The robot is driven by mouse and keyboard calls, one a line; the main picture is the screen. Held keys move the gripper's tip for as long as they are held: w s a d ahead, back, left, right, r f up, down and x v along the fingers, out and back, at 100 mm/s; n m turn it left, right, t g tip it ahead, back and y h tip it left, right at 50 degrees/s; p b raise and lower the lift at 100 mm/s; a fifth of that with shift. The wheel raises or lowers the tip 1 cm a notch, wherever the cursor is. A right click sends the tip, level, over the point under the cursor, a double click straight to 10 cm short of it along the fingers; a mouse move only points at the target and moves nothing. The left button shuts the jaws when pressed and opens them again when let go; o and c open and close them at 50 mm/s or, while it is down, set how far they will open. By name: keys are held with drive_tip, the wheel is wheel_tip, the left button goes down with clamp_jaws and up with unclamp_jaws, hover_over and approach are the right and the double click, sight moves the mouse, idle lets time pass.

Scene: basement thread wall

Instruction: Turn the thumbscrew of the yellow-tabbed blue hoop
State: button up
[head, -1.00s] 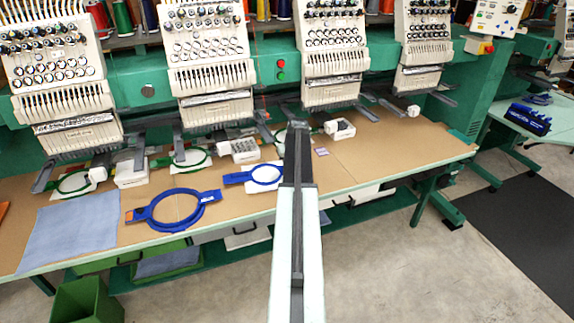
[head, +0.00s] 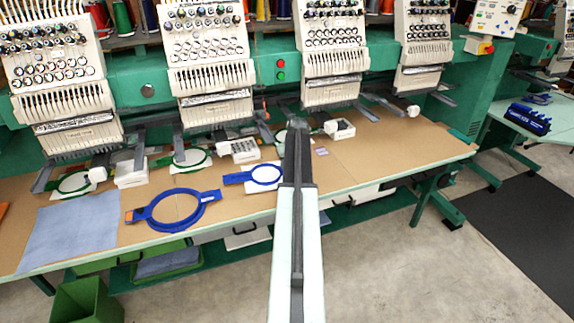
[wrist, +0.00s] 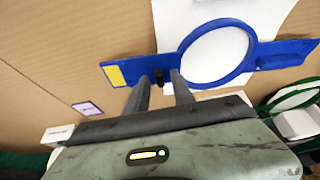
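The yellow-tabbed blue hoop (wrist: 254,50) lies on a white sheet in the wrist view, with its yellow tab (wrist: 115,75) at the left end. A small dark thumbscrew (wrist: 158,76) sits on the hoop's bar between the tab and the ring. My gripper (wrist: 160,77) is open, one finger on each side of the thumbscrew; whether either finger touches it I cannot tell. In the head view the hoop (head: 254,181) lies just left of my arm, which hides its tab and thumbscrew.
A larger blue hoop (head: 150,224) with an orange tab lies to the left, beside a blue cloth (head: 70,233). Embroidery heads (head: 333,50) hang over the back of the table (head: 395,160). Green-ringed hoops (head: 75,183) sit beneath them. The table's right part is mostly clear.

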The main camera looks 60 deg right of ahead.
drive_tip(key=shift+r, duration=0.1)
drive_tip(key=p+v, duration=0.7)
drive_tip(key=shift+r, duration=0.25)
drive_tip(key=shift+s, duration=0.15)
drive_tip(key=w+a+n+y, duration=0.1)
drive_tip(key=w+a, duration=0.4)
drive_tip(key=a, duration=0.7)
drive_tip(key=w+a+f+n+g+y, duration=0.1)
drive_tip(key=w+a, duration=0.4)
drive_tip(key=a, duration=0.7)
drive_tip(key=w+a+n+y, duration=0.15)
drive_tip(key=w+a, duration=0.35)
drive_tip(key=a, duration=0.6)
drive_tip(key=s+a+n+g, duration=0.1)
drive_tip(key=s+a+n, duration=0.1)
drive_tip(key=a, duration=1.4)
drive_tip(key=s+a+n+g, duration=0.1)
drive_tip(key=s+a, duration=0.3)
drive_tip(key=a, duration=1.3)
drive_tip(key=shift+f+n+g+h, duration=0.3)
drive_tip(key=shift+f+n+h, duration=0.05)
drive_tip(key=shift+f, duration=0.1)
